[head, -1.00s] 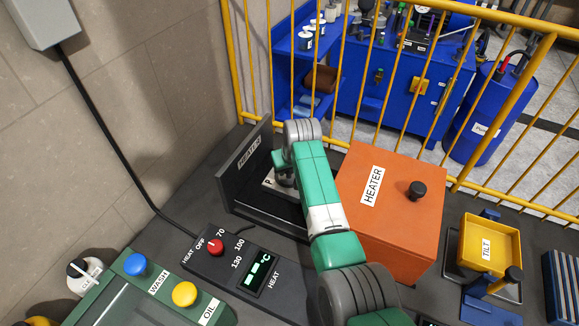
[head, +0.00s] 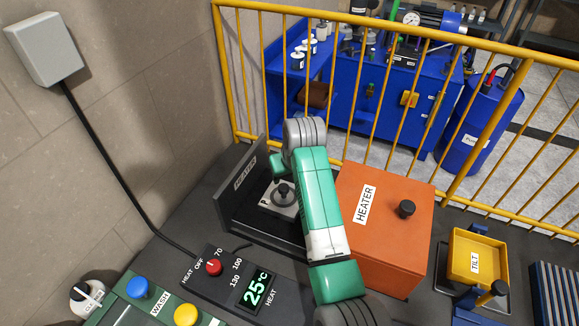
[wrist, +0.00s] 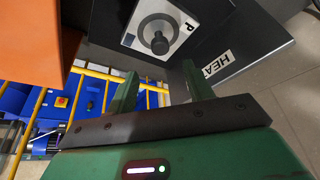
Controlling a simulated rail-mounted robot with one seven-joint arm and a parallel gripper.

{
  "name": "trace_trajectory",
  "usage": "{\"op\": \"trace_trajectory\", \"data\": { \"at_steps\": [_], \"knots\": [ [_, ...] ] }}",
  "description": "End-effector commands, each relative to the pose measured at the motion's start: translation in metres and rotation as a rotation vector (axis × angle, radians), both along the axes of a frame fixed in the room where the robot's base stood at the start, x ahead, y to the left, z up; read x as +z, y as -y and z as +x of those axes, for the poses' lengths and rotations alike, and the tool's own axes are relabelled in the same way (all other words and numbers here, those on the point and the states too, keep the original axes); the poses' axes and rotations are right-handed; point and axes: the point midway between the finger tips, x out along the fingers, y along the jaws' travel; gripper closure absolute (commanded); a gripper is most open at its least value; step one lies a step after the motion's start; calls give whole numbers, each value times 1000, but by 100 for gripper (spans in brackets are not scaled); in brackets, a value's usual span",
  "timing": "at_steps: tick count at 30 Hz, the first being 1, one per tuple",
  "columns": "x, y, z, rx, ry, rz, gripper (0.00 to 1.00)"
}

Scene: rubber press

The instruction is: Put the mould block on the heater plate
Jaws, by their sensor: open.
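The mould block (head: 284,193) is a pale grey square with a dark round knob and a "P" mark. It sits on the black heater plate (head: 262,225), in front of an upright dark panel marked HEATER. In the wrist view the mould block (wrist: 158,38) shows whole, lying on the dark heater plate (wrist: 205,32). My gripper (wrist: 160,72) is open, with two green fingers apart and nothing between them. It is clear of the knob. In the head view my arm's grey wrist hides most of the gripper, up behind the block.
An orange box (head: 385,235) marked HEATER, with a black knob, stands close right of the plate. A control panel (head: 240,270) with a red dial and a 25 °C display lies in front. A yellow TILT tray (head: 478,255) is at the right. A yellow railing (head: 335,90) runs behind.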

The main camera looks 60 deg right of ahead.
Motion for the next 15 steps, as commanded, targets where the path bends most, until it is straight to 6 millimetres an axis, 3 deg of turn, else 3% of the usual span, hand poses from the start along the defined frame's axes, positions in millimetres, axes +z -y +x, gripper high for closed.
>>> {"op": "trace_trajectory", "data": {
  "at_steps": [4,15],
  "knots": [
    [12,-4,-4,0,0,0,48],
    [13,-4,-4,0,0,0,48]
  ]
}}
